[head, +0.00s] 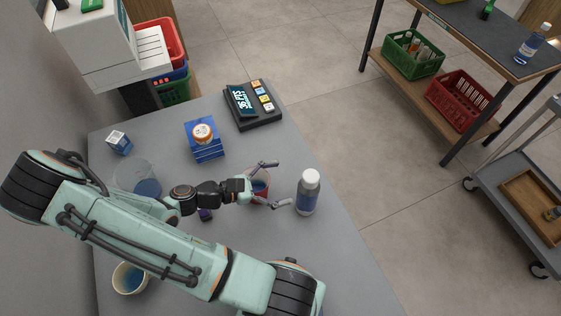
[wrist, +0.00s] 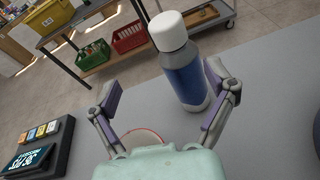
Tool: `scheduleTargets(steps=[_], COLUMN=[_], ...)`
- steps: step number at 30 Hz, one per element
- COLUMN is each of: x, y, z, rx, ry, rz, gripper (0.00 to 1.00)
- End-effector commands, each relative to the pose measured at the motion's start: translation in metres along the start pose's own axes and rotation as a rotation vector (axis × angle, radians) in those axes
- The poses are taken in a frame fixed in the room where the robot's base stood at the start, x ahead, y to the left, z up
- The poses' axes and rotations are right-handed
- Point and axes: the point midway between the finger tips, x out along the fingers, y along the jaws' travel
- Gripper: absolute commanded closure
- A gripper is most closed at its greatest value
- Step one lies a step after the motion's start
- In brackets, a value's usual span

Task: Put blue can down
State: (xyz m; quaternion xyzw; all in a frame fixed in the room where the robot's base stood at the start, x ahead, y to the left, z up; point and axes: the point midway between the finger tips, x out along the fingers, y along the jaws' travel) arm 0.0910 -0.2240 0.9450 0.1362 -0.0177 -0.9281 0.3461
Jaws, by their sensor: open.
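A bottle-like container with a blue band and white cap (head: 307,199) stands upright on the grey counter (head: 260,265); it is the nearest match to a blue can. In the wrist view this container (wrist: 186,78) shows beyond my fingers, nearer the right one. My gripper (head: 276,184) is open, its fingers spread to the left of the container in the head view. In the wrist view my gripper (wrist: 163,88) holds nothing visible. A red-rimmed cup (head: 261,187) sits under the gripper, partly hidden; its rim shows in the wrist view (wrist: 140,134).
A card terminal (head: 254,105), a blue box topped by an orange-white round item (head: 206,142), a small box (head: 119,142), a clear beaker (head: 138,180) and a bowl (head: 130,277) are on the counter. The counter's right edge is near the container.

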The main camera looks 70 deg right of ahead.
Motion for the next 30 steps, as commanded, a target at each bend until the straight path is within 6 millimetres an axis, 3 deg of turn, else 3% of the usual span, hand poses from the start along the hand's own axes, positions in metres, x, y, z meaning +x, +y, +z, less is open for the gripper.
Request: scheduleTargets(steps=[4,10,17,23,30], x=[0.025,0.035,0.041,0.051,0.078], y=[-0.011,-0.018,-0.021,-0.027,-0.025], z=[0.003,-0.002,-0.030,-0.068,-0.057], rx=[-0.086,-0.131,-0.132,-0.133,-0.130], ry=[-0.178,-0.248,-0.246,-0.244,-0.243], rz=[0.009,0.017,0.018,0.016,0.016], gripper=[0.16,0.16,0.16,0.16,0.16])
